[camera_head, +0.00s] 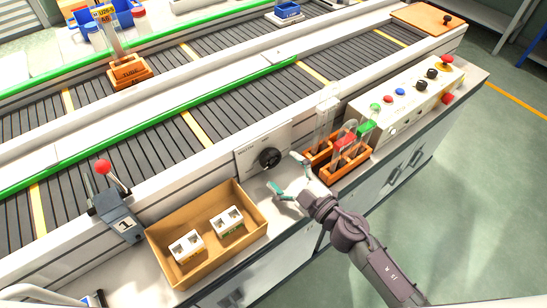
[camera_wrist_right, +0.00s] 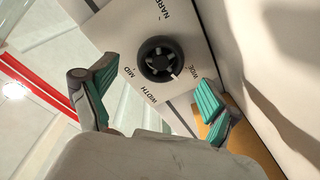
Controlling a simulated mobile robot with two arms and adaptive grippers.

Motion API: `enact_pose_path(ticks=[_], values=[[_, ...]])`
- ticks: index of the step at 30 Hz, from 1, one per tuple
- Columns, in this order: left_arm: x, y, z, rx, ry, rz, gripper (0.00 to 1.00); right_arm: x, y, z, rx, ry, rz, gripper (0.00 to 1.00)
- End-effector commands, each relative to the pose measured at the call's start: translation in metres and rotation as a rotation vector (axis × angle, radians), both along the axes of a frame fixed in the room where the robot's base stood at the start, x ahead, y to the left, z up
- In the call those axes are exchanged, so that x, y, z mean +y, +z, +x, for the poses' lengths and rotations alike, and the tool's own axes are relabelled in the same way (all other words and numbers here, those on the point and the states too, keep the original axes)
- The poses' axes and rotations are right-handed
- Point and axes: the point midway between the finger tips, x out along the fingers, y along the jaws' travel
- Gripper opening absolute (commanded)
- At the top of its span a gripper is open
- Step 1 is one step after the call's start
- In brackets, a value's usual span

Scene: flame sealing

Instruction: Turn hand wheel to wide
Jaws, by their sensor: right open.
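The hand wheel (camera_head: 269,158) is a black round knob on a white panel (camera_head: 248,161) on the conveyor's front side. In the right wrist view the wheel (camera_wrist_right: 159,62) shows with printed labels around it: WIDE, MID, WIDTH and a partly cut-off word starting NARR.
A cardboard box (camera_head: 165,245) with two white blocks stands left of the gripper. An orange rack (camera_head: 346,165) with tubes and red and green caps stands close on the right. A red-knobbed lever (camera_head: 104,168) and a button panel (camera_head: 408,96) flank the bench.

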Motion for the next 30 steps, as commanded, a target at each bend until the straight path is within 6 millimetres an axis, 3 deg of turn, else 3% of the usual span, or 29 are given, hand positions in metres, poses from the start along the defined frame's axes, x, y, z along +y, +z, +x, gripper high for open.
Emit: enact_pose_path(ticks=[7, 20, 30], values=[[-0.001, 0.002, 0.009, -0.014, 0.000, -0.002, 0.40, 0.023, 0.000, 0.028, 0.000, -0.001, 0.001, 0.89], [-0.001, 0.002, 0.009, -0.014, 0.000, -0.002, 0.40, 0.028, -0.001, 0.035, 0.001, -0.001, 0.000, 0.87], [-0.001, 0.002, 0.007, -0.011, 0.000, -0.001, 0.40, 0.028, -0.001, 0.034, 0.001, -0.001, 0.000, 0.30]])
